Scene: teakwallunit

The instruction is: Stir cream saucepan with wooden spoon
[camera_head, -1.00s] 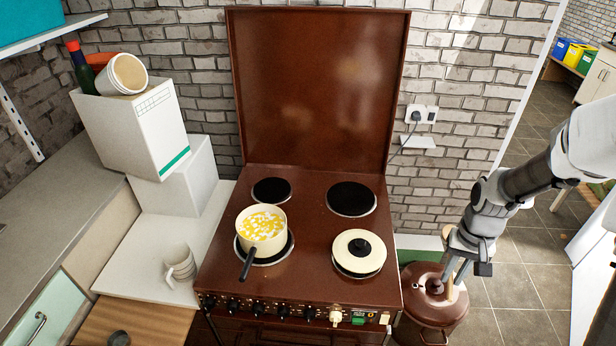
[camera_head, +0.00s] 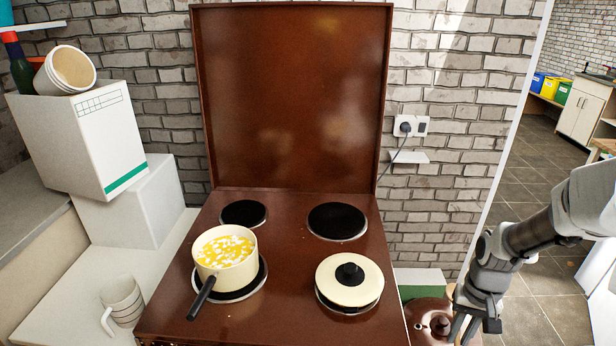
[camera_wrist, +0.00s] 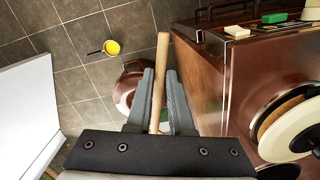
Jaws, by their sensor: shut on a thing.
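The cream saucepan (camera_head: 224,262) stands on the front left burner of the brown stove, its black handle pointing toward the front left. Yellow contents with white pieces fill it. My gripper (camera_head: 466,326) is low to the right of the stove, well apart from the saucepan. In the wrist view my gripper (camera_wrist: 159,100) is shut on the wooden spoon (camera_wrist: 162,70), a pale stick between the two fingers. The spoon's far end is not clear, and the spoon can hardly be made out in the head view.
A lidded cream pan (camera_head: 349,279) sits on the front right burner. A brown pot (camera_head: 431,318) stands low beside the stove, near my gripper. White boxes (camera_head: 85,140) and a mug (camera_head: 122,300) are at left. The raised stove lid (camera_head: 290,95) stands behind the burners.

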